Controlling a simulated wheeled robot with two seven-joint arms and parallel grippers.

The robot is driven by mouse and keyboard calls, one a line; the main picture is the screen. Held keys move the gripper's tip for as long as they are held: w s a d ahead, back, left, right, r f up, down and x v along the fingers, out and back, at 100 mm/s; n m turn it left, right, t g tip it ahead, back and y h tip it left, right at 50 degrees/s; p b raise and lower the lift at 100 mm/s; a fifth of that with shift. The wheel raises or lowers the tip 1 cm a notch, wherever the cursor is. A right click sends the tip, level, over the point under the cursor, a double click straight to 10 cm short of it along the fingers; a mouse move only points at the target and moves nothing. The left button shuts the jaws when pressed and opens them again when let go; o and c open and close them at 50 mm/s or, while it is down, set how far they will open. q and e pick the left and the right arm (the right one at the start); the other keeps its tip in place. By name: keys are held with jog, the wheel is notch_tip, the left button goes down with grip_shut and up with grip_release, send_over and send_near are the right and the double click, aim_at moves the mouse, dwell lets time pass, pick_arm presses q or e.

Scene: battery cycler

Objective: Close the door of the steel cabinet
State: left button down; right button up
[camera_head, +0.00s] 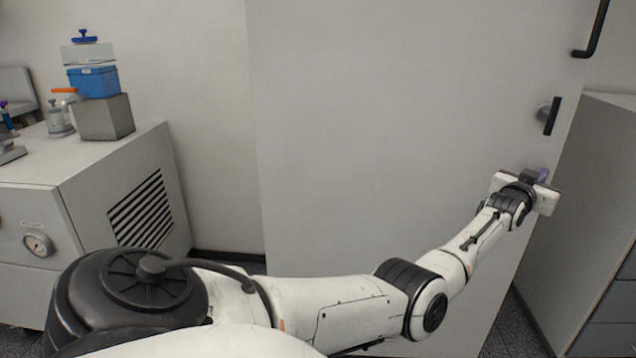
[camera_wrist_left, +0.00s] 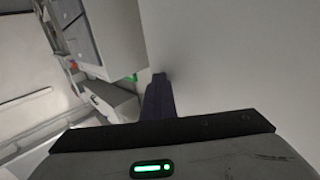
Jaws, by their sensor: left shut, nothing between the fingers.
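The large light-grey door (camera_head: 400,120) of the steel cabinet fills the middle of the head view and stands open, with its broad face toward me. It has a black bar handle (camera_head: 596,30) at the top right and a black latch lever (camera_head: 552,116) below it. My left arm reaches across in front of the door. My left gripper (camera_head: 542,175) is shut and empty near the door's right edge, below the lever. In the left wrist view its dark fingers (camera_wrist_left: 158,98) are together beside the pale door surface (camera_wrist_left: 230,60); contact cannot be told. My right gripper is not in view.
A grey machine with a vent grille (camera_head: 142,208) and a gauge (camera_head: 38,243) stands at the left. A blue container (camera_head: 93,82) sits on a grey block (camera_head: 104,118) on top. A grey drawer cabinet (camera_head: 598,200) stands at the right, close to the door's edge.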

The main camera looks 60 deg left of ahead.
pick_arm(q)
jog(key=shift+s+a+r, duration=0.1)
jog(key=shift+a+r, duration=0.75)
jog(key=shift+r, duration=0.25)
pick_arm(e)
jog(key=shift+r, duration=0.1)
pick_arm(q)
jog(key=shift+d+p, duration=0.2)
jog(key=shift+p, duration=0.2)
jog(key=shift+d+f+p, duration=0.15)
jog(key=shift+d+p, duration=0.15)
jog(key=shift+p, duration=0.2)
jog(key=s+d+f+p, duration=0.2)
jog(key=s+d+p, duration=0.3)
jog(key=d, duration=0.7)
jog(key=shift+v, duration=1.05)
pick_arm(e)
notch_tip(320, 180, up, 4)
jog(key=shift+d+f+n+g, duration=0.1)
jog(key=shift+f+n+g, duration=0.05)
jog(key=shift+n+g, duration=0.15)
